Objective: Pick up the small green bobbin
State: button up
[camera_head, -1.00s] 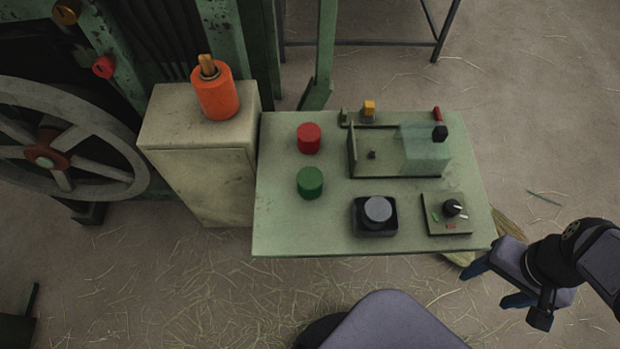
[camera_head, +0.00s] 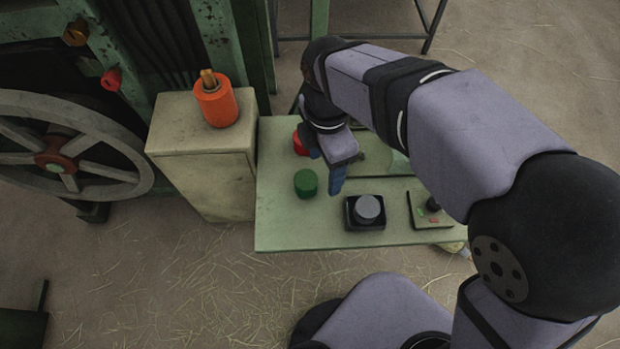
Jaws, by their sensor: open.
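The small green bobbin (camera_head: 305,184) stands upright on the pale green table (camera_head: 280,231), left of the black box. My gripper (camera_head: 327,170) is open, its blue fingertips above the table just right of and behind the bobbin. Nothing is between the fingers that I can see. The gripper looks apart from the bobbin, but its height is hard to judge.
A red bobbin (camera_head: 299,146) stands behind the green one, partly hidden by my gripper. A black box with a grey round top (camera_head: 368,208) and a knob panel (camera_head: 420,217) are to the right. An orange spool (camera_head: 215,105) stands on a cabinet (camera_head: 201,168). The table's front left is clear.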

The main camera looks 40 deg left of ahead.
aim_at(305, 180)
jog(key=s+a+n, duration=0.2)
jog(key=a, duration=0.1)
jog(key=shift+s+a+f+n, duration=0.2)
jog(key=shift+s+n, duration=0.1)
jog(key=shift+s, duration=0.1)
jog(key=shift+w+d+f+p, duration=0.1)
jog(key=shift+f+p, duration=0.15)
jog(key=shift+f, duration=0.95)
jog(key=shift+w+a+f+p, duration=0.1)
jog(key=shift+f+p, duration=0.1)
jog(key=shift+f, duration=1)
jog(key=shift+w+d+f+p, duration=0.1)
jog(key=shift+f+p, duration=0.15)
jog(key=shift+f, duration=0.95)
jog(key=shift+c, duration=0.6)
jog(key=c, duration=1)
